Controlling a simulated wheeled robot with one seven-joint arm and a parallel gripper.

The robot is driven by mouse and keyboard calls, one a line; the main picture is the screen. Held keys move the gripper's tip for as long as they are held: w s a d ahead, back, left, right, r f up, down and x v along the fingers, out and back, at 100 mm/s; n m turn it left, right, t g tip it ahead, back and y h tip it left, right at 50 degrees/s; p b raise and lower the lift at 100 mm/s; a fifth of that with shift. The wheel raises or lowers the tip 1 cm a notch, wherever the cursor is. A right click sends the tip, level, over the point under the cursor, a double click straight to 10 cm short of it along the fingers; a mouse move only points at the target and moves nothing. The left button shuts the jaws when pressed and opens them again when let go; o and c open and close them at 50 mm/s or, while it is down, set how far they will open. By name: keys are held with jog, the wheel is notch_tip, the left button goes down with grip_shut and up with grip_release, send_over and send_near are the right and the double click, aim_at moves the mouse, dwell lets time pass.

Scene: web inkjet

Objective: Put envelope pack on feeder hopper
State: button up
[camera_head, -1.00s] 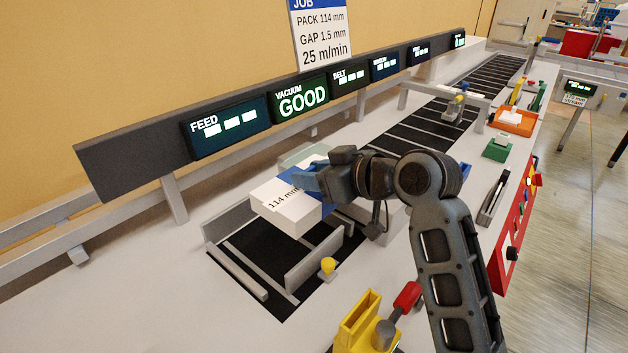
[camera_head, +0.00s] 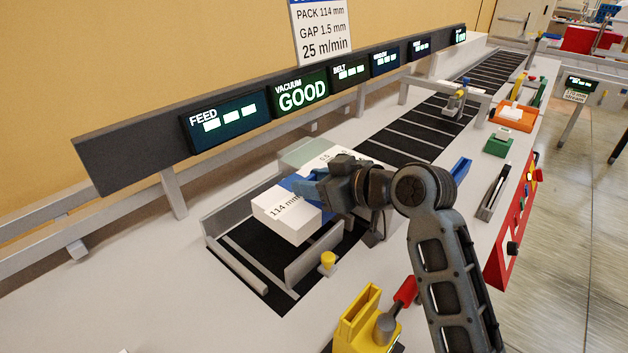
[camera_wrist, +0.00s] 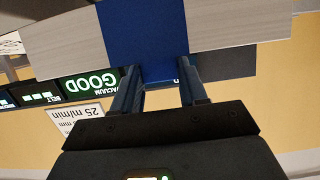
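The envelope pack (camera_head: 288,218) is a white block with a blue band and the print "114 mm". My gripper (camera_head: 304,187) is shut on it at the blue band. The wrist view shows my two fingers (camera_wrist: 160,88) against the blue band of the pack (camera_wrist: 145,35), with pale ends on both sides. The feeder hopper is a dark bed with low grey walls (camera_head: 312,262). The pack is over the hopper's far part, between its side walls in the picture. Its underside is hidden, so I cannot tell whether it touches the bed.
A yellow knob (camera_head: 328,260) stands by the hopper's near wall. A yellow holder (camera_head: 362,318) with a red-handled tool stands in front. Display panels (camera_head: 228,122) line the back rail. The dark belt (camera_head: 425,128) runs away to the upper right.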

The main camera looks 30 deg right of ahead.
jog(key=o, duration=0.5)
jog(key=shift+c, duration=0.2)
jog(key=shift+r, duration=0.1)
jog(key=shift+r, duration=0.25)
jog(key=v, duration=1.2)
jog(key=shift+r, duration=0.25)
